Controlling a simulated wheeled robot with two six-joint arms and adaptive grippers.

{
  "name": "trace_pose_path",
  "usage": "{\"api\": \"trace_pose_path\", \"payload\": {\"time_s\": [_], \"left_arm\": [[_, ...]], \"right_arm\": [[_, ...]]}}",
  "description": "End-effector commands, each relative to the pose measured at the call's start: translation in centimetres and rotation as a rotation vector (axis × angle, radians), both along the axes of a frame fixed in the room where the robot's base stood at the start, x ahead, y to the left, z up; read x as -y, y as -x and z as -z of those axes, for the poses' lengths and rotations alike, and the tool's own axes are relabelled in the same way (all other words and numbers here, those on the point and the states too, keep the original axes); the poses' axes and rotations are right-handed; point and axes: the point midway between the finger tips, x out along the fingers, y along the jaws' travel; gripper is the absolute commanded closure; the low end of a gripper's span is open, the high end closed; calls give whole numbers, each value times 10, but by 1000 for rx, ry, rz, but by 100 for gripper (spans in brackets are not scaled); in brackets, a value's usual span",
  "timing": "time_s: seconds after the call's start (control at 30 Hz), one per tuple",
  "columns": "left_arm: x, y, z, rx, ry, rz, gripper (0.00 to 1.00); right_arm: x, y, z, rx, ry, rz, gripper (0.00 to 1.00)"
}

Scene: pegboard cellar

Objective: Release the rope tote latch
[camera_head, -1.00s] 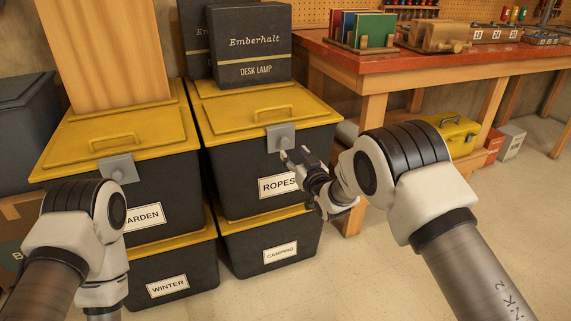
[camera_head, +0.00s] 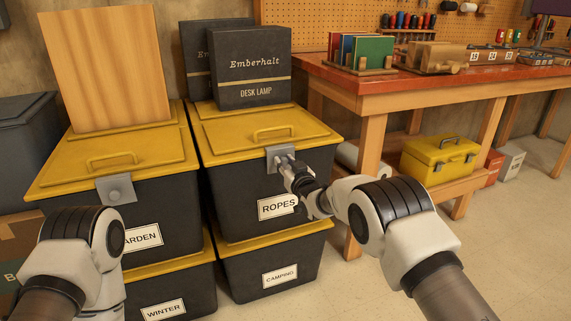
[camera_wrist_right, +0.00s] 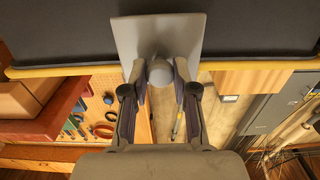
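The rope tote (camera_head: 236,205), a dark bin labelled ROPES with a yellow lid (camera_head: 236,134), stands on the CAMPING tote. Its latch (camera_head: 272,161) is a grey plate on the front edge under the lid, with a round knob partly hidden in the head view. My right gripper (camera_head: 286,166) is at the latch. In the right wrist view, the open fingers of the gripper (camera_wrist_right: 160,90) stand on both sides of the knob (camera_wrist_right: 160,73), with small gaps, in front of the latch plate (camera_wrist_right: 158,32). My left arm is at lower left; its gripper is out of view.
The GARDEN tote (camera_head: 165,215) with its own grey latch stands left of the rope tote. Dark Emberhalt lamp boxes (camera_head: 255,92) rest on the back of the rope tote's lid. A workbench (camera_head: 385,88) and a yellow toolbox (camera_head: 438,163) are at right. Floor at front right is clear.

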Motion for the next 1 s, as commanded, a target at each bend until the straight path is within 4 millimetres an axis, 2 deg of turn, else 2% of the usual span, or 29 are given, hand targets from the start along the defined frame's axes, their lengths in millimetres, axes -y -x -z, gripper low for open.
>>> {"api": "trace_pose_path", "payload": {"time_s": [0.27,0.47,0.67,1.0], "left_arm": [[0,0,4,0,0,0,60],[0,0,19,0,0,0,60],[0,0,45,0,0,0,60],[0,0,99,0,0,0,60]], "right_arm": [[0,1,3,13,-4,1,100],[2,4,9,81,-27,0,100],[3,10,19,203,-67,1,100],[6,18,33,442,-144,1,100]]}}
